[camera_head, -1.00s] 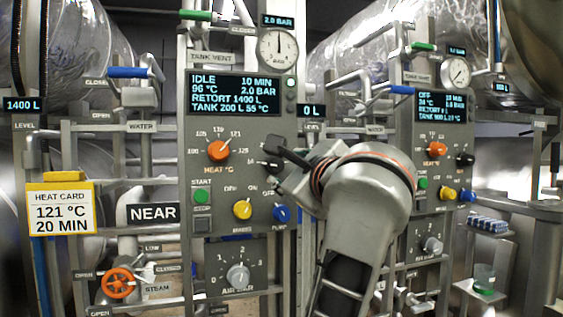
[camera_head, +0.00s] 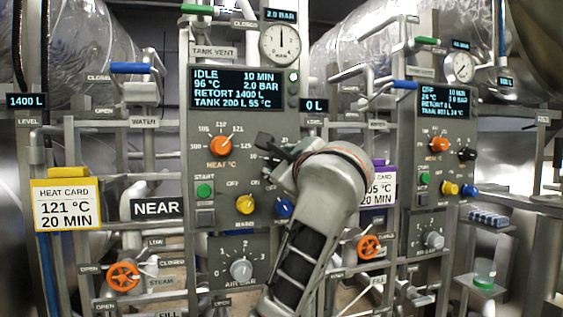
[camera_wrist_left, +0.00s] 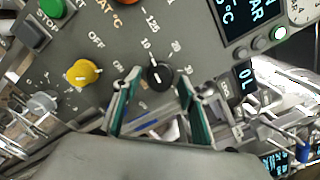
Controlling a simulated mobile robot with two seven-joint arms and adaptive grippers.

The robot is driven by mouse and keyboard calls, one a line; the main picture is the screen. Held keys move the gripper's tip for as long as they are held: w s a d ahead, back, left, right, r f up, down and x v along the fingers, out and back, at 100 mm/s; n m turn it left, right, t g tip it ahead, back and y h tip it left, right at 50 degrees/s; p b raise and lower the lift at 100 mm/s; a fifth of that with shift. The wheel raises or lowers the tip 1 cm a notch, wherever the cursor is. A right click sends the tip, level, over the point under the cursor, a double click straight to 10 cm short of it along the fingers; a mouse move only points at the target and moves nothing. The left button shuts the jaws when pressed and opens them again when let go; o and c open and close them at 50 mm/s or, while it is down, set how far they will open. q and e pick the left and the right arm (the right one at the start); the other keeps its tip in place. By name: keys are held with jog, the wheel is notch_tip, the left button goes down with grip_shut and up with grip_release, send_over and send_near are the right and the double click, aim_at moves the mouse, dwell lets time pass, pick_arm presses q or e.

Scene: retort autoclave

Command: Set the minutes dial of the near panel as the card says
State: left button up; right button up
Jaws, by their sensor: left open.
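The near panel (camera_head: 243,134) has a screen (camera_head: 236,89) reading IDLE, 10 MIN, 96 °C, 2.0 BAR. The yellow-framed heat card (camera_head: 67,204) at the left reads 121 °C, 20 MIN. My left gripper (camera_head: 268,155) is in front of the panel's right side and mostly hides the minutes dial in the head view. In the left wrist view the black minutes dial (camera_wrist_left: 160,76) lies between the tips of the open left gripper (camera_wrist_left: 158,90), and its white mark points up, near the 10 label. I cannot tell whether the fingers touch it. My right gripper is not in view.
An orange heat dial (camera_head: 221,146), green start button (camera_head: 204,190), yellow knob (camera_head: 245,204) and blue knob (camera_head: 284,208) sit close by on the panel. A second panel (camera_head: 431,160) stands at the right, with a purple-framed card (camera_head: 381,188) partly behind my arm.

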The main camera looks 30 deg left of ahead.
pick_arm(q)
jog(key=c, duration=1.1)
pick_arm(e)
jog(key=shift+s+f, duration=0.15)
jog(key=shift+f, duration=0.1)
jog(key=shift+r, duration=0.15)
pick_arm(q)
jog(key=m+p, duration=0.2)
jog(key=m, duration=0.2)
jog(key=shift+r+p, duration=0.1)
jog(key=shift+p, duration=0.25)
jog(key=m+p, duration=0.2)
jog(key=m, duration=0.2)
jog(key=shift+p, duration=0.35)
jog(key=shift+m, duration=0.5)
jog(key=shift+m+p, duration=0.6)
jog(key=shift+m, duration=0.1)
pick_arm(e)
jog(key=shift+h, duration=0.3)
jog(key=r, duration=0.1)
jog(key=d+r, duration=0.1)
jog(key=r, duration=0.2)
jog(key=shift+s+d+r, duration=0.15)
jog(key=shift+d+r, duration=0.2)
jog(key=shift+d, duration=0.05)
pick_arm(q)
jog(key=shift+s+m, duration=0.1)
jog(key=shift+m, duration=0.2)
